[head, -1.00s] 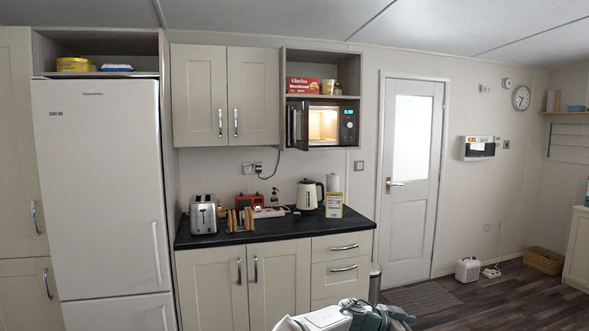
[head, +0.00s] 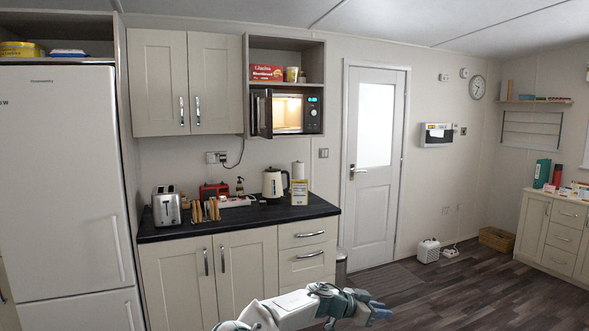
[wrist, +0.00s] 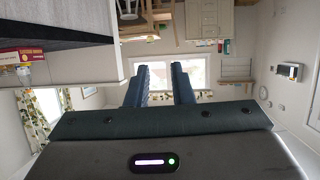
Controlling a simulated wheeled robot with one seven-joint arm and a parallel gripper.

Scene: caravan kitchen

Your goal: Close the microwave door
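The microwave (head: 292,113) sits in an open wall cubby in the head view, its inside lit. Its dark door (head: 262,113) stands open on the left, swung out toward me and seen nearly edge-on. My gripper (head: 378,308) is low at the bottom of the head view, well below and apart from the microwave, in front of the drawers. In the wrist view, my gripper (wrist: 159,84) shows two blue fingers spread apart with nothing between them. The microwave cannot be made out in the wrist view.
A dark counter (head: 240,221) below the microwave holds a toaster (head: 167,206), a kettle (head: 274,184) and a paper roll (head: 298,170). A closed wall cupboard (head: 187,82) adjoins the cubby on the left. The floor (head: 440,285) at right is mostly clear.

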